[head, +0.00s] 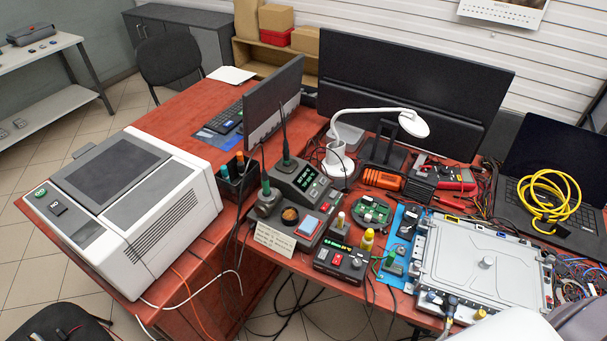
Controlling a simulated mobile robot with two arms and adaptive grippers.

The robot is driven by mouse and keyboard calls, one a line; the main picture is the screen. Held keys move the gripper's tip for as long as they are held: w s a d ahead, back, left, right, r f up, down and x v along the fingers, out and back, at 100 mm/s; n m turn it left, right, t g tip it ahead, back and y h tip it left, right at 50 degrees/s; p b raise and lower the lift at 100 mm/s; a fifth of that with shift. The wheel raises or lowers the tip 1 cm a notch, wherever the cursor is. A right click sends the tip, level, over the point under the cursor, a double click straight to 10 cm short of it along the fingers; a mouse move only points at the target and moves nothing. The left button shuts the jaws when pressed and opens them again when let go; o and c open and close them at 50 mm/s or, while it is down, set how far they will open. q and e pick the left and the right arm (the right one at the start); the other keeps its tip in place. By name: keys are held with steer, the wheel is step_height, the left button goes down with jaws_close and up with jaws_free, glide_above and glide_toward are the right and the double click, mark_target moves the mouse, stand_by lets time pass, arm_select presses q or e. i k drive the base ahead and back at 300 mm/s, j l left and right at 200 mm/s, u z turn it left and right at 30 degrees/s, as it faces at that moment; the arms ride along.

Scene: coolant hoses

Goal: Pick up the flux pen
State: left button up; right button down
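I cannot tell for certain which object is the flux pen. A black pen holder (236,183) stands between the white machine and the soldering station, with an orange-topped and a teal-topped pen-like item upright in it. A small bottle with a yellow cap (367,239) stands on the red bench behind the small black power unit. A slim pale-topped bottle (340,220) stands just left of it. Neither gripper can be made out in the head view. A white and dark rounded shape at the bottom right edge may be part of my arm.
A soldering station (302,187), a white lamp (338,160) and a black unit with red buttons (341,262) crowd the bench. A silver housing (485,265) lies on a blue mat at right. A large white machine (125,208) fills the left. Loose cables hang at the front edge.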

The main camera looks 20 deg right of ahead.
mark_target(340, 219)
steer(key=z, duration=1.2)
